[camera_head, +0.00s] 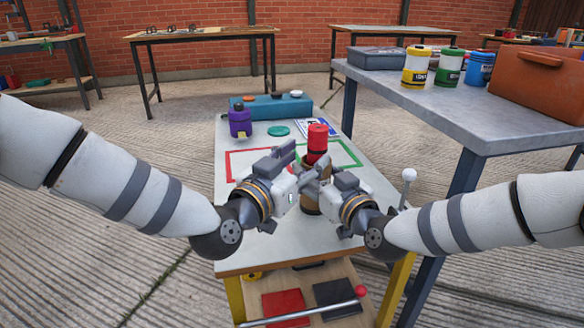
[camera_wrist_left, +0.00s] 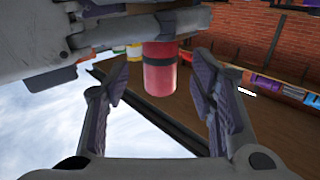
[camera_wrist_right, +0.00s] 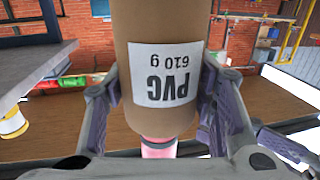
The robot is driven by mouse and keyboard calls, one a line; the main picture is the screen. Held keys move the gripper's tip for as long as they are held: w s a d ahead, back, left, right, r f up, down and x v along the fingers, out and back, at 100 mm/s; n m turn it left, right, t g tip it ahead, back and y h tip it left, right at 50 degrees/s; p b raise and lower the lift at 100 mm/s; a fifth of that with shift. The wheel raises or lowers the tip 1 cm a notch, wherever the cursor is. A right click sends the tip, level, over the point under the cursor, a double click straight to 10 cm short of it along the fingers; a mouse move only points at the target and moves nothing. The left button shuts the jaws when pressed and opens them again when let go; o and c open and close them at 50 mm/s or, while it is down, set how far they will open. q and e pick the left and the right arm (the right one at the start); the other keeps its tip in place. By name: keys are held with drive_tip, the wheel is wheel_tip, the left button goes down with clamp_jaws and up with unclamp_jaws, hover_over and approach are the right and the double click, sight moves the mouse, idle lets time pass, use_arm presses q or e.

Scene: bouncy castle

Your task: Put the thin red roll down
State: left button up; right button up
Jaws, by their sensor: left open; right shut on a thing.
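A red cylinder (camera_head: 317,138) with a dark band stands upright above my two grippers in the head view. It also shows in the left wrist view (camera_wrist_left: 160,75), and its end is pink in the right wrist view (camera_wrist_right: 158,149). A brown cylinder (camera_wrist_right: 165,105) labelled PVC 610 g lines up with it; I cannot tell whether they are one piece. My right gripper (camera_wrist_right: 160,110) is shut around the brown cylinder, over the low table (camera_head: 240,258). My left gripper (camera_wrist_left: 160,100) is open and empty close by, with the red cylinder beyond its fingertips.
A red outline (camera_head: 229,165) and a green outline (camera_head: 352,153) mark the tabletop. Behind them are a purple bottle (camera_head: 240,121), a green disc (camera_head: 279,130) and a teal case (camera_head: 285,107). A higher grey table (camera_head: 450,105) with tubs stands right.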

use_arm(q)
drive_tip(key=v, duration=0.6)
drive_tip(key=shift+s, duration=0.2)
drive_tip(key=shift+a, duration=0.1)
use_arm(e)
drive_tip(key=o, duration=1.7)
